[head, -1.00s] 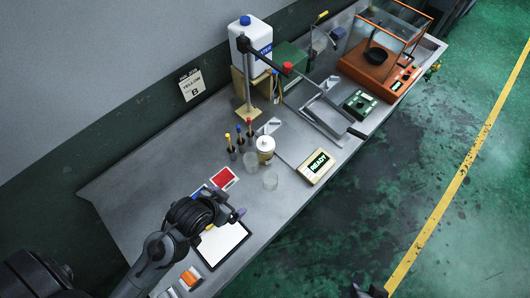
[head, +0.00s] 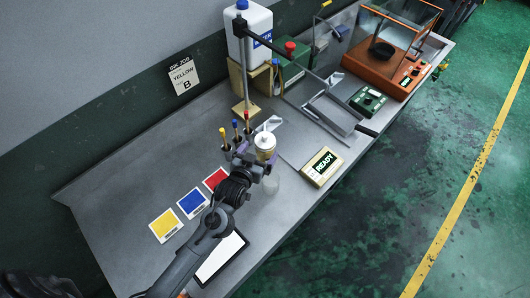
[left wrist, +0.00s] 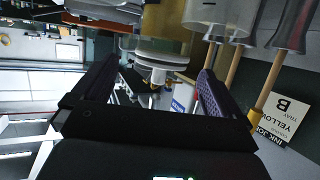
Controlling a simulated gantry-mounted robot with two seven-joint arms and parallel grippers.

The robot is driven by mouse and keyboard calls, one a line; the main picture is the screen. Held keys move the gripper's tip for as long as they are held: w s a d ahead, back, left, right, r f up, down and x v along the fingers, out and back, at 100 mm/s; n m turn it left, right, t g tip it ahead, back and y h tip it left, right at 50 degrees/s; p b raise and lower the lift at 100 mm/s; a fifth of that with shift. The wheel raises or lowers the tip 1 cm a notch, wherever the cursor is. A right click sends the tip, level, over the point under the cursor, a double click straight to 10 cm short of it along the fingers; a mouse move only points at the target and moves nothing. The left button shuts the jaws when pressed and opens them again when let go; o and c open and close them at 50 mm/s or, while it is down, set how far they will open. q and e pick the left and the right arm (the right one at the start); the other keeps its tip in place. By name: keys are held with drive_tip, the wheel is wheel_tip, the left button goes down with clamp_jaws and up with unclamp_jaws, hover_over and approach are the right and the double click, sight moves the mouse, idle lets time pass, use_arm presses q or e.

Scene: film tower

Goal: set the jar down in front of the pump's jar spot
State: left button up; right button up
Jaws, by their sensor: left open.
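The jar (head: 265,146), with a pale lid and amber contents, stands upright on the bench in the head view. It also shows in the left wrist view, with amber contents (left wrist: 166,27) and its lid toward the lower edge. My left gripper (head: 256,158) is open with its fingertips close to the jar. In the wrist view the jar lies ahead of the gap between the two fingers; I cannot tell whether they touch it.
A clear glass (head: 273,186) stands just in front of the jar. Several colour-tipped tools (head: 235,130) stand behind it. A READY display box (head: 322,166) is to the right. Yellow, blue and red cards (head: 191,203) lie left. A thin post and boom rise behind.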

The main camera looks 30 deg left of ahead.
sight(265, 143)
use_arm(q)
drive_tip(key=shift+f+x, duration=0.15)
drive_tip(key=shift+x, duration=1.55)
drive_tip(key=shift+f+x, duration=0.2)
drive_tip(key=shift+x, duration=1.55)
drive_tip(key=shift+s+a, duration=0.15)
drive_tip(key=shift+r, duration=0.1)
clamp_jaws()
